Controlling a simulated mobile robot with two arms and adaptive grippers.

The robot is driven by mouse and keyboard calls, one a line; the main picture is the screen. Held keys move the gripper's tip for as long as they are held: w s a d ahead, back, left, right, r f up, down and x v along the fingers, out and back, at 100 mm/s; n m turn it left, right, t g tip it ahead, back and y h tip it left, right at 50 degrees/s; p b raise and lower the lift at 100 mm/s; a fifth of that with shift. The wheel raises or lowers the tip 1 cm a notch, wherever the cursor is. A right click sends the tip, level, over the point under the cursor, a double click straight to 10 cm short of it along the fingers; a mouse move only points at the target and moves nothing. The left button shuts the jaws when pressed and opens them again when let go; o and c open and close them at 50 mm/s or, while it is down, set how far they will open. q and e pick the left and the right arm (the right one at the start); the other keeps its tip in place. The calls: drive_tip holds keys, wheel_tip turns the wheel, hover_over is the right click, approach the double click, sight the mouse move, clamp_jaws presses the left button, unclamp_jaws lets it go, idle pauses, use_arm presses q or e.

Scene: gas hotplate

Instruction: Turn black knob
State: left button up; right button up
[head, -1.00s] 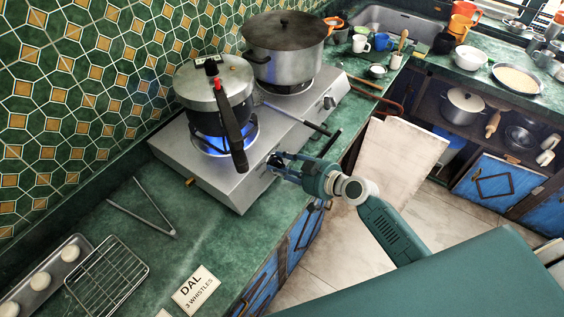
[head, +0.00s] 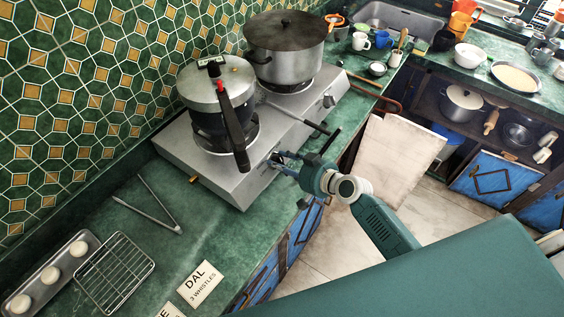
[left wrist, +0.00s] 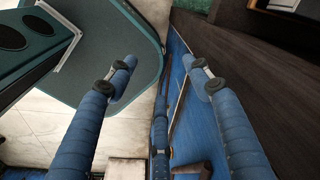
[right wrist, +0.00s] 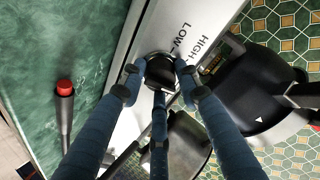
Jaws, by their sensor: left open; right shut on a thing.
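The black knob (right wrist: 160,70) is on the front of the steel hotplate (head: 208,178), with LOW and HIGH printed beside it in the right wrist view. My right gripper (right wrist: 158,72) is shut on the knob, its fingertips around the sides. In the head view my right gripper (head: 280,160) is at the hotplate's front and largely hides this knob. No flame shows under the pressure cooker (head: 217,90) on the near burner. My left gripper (left wrist: 160,75) is open and empty in its wrist view, over a blue cabinet front and floor. It is not seen in the head view.
A large lidded pot (head: 285,55) stands on the far burner, with a second knob (head: 329,101) in front. The cooker's long black handle (head: 234,135) reaches out over the near front edge. Tongs (head: 150,208), a wire rack (head: 115,270) and a DAL card (head: 200,283) lie on the green counter.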

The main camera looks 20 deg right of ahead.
drive_tip(key=o, duration=1.1)
drive_tip(key=shift+o, duration=0.2)
drive_tip(key=v, duration=1.2)
